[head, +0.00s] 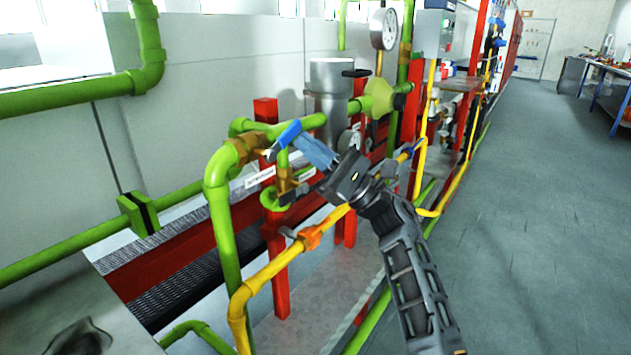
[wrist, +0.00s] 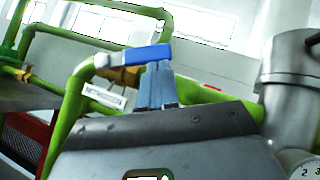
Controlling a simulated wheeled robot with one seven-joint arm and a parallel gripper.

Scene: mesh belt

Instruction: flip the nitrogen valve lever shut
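The nitrogen valve lever (head: 287,136) has a blue grip and slants up to the right beside a brass valve body (head: 247,147) on the green pipe. In the wrist view the blue lever (wrist: 146,55) lies nearly level across the top of my fingers. A white label (wrist: 104,95) reading NITROGEN hangs below the brass fitting. My gripper (head: 302,140) reaches in from the right, with its blue-grey fingers close together and their tips at the lever. In the wrist view my gripper (wrist: 156,66) looks shut, its tips against or just below the lever; exact contact is unclear.
A yellow pipe with an orange fitting (head: 309,237) runs below my gripper. A grey cylinder (head: 331,90) stands behind, and red posts (head: 266,112) and green pipes (head: 220,200) crowd the area. The grey floor (head: 540,210) at right is open.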

